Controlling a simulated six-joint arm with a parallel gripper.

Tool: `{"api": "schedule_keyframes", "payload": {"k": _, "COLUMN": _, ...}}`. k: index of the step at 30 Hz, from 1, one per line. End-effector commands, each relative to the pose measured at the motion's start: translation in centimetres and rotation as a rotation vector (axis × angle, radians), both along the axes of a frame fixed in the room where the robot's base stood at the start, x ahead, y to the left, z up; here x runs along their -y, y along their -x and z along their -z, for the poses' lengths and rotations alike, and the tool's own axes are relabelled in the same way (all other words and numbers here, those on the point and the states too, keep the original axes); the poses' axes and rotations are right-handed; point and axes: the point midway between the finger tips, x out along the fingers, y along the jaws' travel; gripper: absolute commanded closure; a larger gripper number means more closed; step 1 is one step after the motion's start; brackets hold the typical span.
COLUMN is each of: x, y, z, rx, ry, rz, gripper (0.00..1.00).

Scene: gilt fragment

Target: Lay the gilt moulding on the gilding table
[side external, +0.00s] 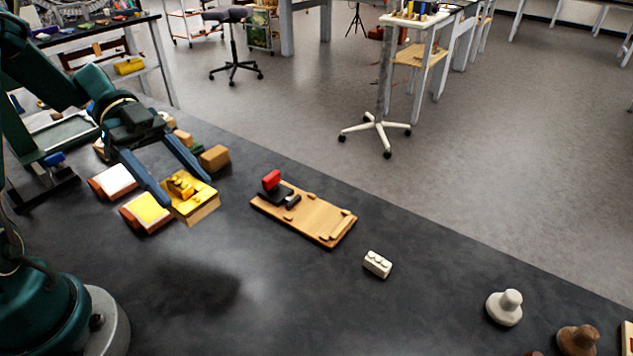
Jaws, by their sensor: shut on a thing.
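The gilt moulding (199,207) is a small block with a shiny gold top, raised gold ornament and a pale wooden front side. My gripper (187,191) has its two blue fingers on either side of it and is shut on it. I cannot tell whether the block rests on the dark bench or hangs just above it. To its right lies a flat wooden board (318,219) with a red-handled black clamp (272,183) at its far left end and a raised strip at its near right end. This board is likely the gilding table. Its middle is bare.
Left of the moulding sit two red-brown pads, one white-topped (113,179) and one yellow-topped (147,209). A brown block (214,158) stands close behind. A white studded block (377,264) and knobbed pieces (504,307) stand right. The bench front (300,310) is clear.

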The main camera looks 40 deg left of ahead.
Motion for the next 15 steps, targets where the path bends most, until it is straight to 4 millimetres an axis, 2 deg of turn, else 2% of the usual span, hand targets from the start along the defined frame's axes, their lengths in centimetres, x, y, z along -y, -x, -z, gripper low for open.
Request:
{"api": "schedule_keyframes", "payload": {"k": 2, "x": -0.3, "y": 0.1, "z": -0.2, "rx": -0.014, "ry": 0.000, "rz": -0.020, "gripper": 1.00}}
{"api": "schedule_keyframes", "payload": {"k": 5, "x": 0.5, "y": 0.0, "z": 0.3, "rx": -0.030, "ry": 0.002, "rz": -0.021, "gripper": 1.00}}
{"api": "schedule_keyframes", "payload": {"k": 15, "x": 7.6, "y": -0.7, "z": 4.5, "rx": -0.037, "ry": 0.003, "rz": -0.016, "gripper": 1.00}}
